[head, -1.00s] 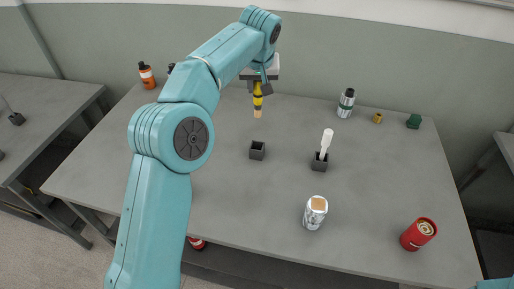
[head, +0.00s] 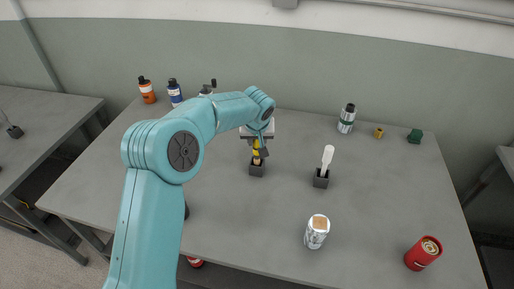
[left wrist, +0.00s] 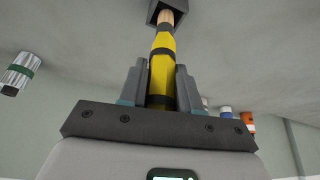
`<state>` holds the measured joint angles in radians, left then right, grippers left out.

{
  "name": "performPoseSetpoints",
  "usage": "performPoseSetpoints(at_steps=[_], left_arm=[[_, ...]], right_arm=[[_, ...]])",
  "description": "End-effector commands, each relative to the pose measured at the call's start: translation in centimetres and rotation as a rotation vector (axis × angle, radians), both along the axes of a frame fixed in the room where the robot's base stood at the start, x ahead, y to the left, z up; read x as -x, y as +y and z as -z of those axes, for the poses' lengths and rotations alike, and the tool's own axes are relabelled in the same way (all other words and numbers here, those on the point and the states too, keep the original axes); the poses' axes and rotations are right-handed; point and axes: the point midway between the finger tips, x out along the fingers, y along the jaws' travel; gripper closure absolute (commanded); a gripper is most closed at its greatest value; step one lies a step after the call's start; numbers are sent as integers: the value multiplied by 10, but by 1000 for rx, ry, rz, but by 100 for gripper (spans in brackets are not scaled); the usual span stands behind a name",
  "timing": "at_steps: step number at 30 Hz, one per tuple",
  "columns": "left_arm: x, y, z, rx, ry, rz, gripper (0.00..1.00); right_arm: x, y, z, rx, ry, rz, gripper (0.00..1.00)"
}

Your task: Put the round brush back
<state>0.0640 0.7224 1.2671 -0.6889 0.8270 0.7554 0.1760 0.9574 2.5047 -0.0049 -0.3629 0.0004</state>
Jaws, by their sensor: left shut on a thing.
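The round brush (head: 256,148) has a yellow and black handle and a pale tip that points down. My left gripper (head: 257,150) is shut on its handle. In the left wrist view the brush (left wrist: 162,65) stands between the two fingers (left wrist: 160,85), and its pale end is at the mouth of a small dark square holder (left wrist: 153,9). In the head view this holder (head: 257,170) is right below the brush. The tip seems to be at or just inside the opening; how deep is hidden. My right gripper is not in view.
A second dark holder (head: 321,181) with a white-handled tool (head: 327,158) stands to the right. A silver can (head: 316,232) and a red can (head: 423,253) are near the front. Several bottles stand along the back. The table (head: 370,180) is clear between them.

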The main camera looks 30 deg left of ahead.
Motion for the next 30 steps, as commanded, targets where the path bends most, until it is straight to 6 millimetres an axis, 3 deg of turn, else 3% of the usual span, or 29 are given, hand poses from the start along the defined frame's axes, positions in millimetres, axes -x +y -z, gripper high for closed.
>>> performPoseSetpoints(at_steps=[7,20,21,23,30], left_arm=[[-1,1,37,1,4,1,100],[-1,1,45,1,2,0,100],[-1,1,43,1,2,0,58],[-1,1,43,1,2,1,42],[-1,0,43,1,2,1,42]], right_arm=[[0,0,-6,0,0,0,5],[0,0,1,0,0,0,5],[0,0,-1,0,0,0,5],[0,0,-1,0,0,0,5],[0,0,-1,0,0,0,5]])
